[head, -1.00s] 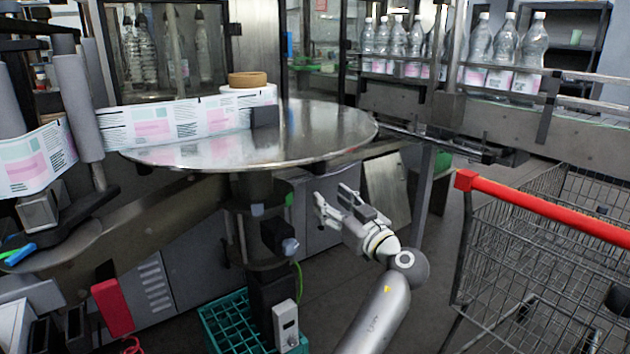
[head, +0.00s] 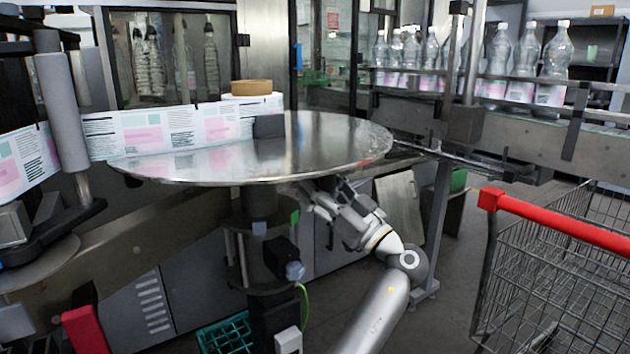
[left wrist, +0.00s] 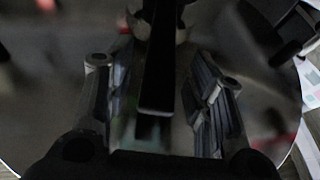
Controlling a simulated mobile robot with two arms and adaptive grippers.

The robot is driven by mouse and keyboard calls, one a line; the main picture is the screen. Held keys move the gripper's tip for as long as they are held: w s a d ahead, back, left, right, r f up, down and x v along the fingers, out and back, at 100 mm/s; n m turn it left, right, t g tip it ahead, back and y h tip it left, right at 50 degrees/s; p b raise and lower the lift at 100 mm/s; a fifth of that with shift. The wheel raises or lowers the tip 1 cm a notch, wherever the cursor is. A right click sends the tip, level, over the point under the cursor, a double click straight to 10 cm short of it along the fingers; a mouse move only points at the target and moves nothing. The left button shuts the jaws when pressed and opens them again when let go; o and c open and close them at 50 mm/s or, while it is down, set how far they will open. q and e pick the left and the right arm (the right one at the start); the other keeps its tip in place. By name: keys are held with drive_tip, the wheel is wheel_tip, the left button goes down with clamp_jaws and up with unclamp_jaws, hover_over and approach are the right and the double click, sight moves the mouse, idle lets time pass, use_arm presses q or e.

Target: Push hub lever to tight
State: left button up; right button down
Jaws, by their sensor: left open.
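A large round steel disc (head: 300,150) lies flat on a dark post (head: 258,205) in the head view. Below it, the post carries dark fittings, with a small green part (head: 294,217) on the right side. My left gripper (head: 312,195) is at the disc's front-right rim, right of the post. It is open, its tips partly unclear against the rim. In the left wrist view, a dark bar (left wrist: 158,70) stands between the two spread fingers of my left gripper (left wrist: 160,100), below a rounded grey part. I cannot tell whether this bar is the hub lever or whether it is touched.
A label web (head: 150,130) runs across the disc's back left, beside a brown ring (head: 251,87). A cart with a red handle (head: 560,222) stands at the right. A green crate (head: 225,334) is on the floor. Bottles (head: 525,62) line a conveyor at the back.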

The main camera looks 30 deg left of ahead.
use_arm(q)
drive_tip(key=shift+w+a+r, duration=0.1)
drive_tip(key=shift+a+r, duration=0.2)
drive_tip(key=shift+a, duration=0.35)
clamp_jaws()
